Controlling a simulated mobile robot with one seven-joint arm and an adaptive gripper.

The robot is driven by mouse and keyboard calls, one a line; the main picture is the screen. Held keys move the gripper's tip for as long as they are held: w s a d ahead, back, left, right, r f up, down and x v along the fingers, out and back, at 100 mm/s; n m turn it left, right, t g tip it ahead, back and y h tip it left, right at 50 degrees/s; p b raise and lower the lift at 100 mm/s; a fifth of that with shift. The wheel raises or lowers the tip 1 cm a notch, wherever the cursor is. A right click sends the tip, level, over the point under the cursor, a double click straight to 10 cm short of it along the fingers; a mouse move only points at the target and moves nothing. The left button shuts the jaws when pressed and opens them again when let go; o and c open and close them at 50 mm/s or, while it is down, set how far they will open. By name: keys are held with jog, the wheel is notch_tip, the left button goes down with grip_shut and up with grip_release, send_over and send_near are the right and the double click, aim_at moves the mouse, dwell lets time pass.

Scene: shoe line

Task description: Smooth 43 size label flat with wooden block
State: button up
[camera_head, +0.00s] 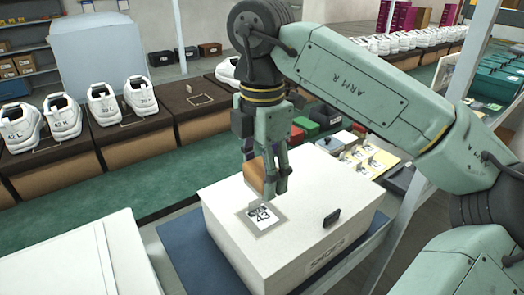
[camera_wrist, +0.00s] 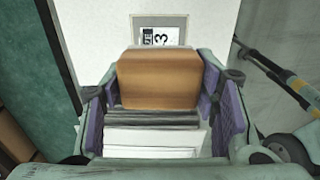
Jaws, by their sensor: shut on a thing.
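My gripper (camera_head: 265,177) is shut on a wooden block (camera_head: 254,176) and holds it over the white shoe box (camera_head: 235,203). The 43 size label (camera_head: 264,222) lies on the box lid inside a grey square. The block is just behind the label in the head view; I cannot tell whether it touches the lid. In the wrist view the block (camera_wrist: 158,78) sits between the purple-lined fingers, and the label (camera_wrist: 160,37) shows beyond it, its lower part hidden by the block.
A small dark block (camera_head: 332,217) stands on the lid, right of the label. The box rests on a blue mat (camera_head: 180,262). White shoes (camera_head: 103,104) stand on brown boxes behind. Yellow sheets with small holders (camera_head: 372,160) lie to the right.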

jog(key=shift+w, duration=0.1)
jog(key=shift+f+b, duration=0.6)
jog(key=shift+f, duration=0.1)
jog(key=b, duration=0.3)
send_over(262, 216)
jog(key=shift+f, duration=2.25)
jog(key=shift+f+b, duration=0.8)
jog(key=shift+f, duration=0.15)
jog(key=shift+s+d+b, duration=0.25)
jog(key=shift+s+d, duration=0.35)
jog(key=shift+s, duration=0.2)
jog(key=shift+s+d+b, duration=0.25)
jog(key=shift+s+d, duration=0.3)
jog(key=shift+s, duration=0.2)
jog(key=shift+f, duration=0.1)
jog(key=shift+w+a, duration=0.6)
jog(key=shift+w, duration=0.2)
jog(key=shift+w+a, duration=0.6)
jog(key=shift+w, duration=0.2)
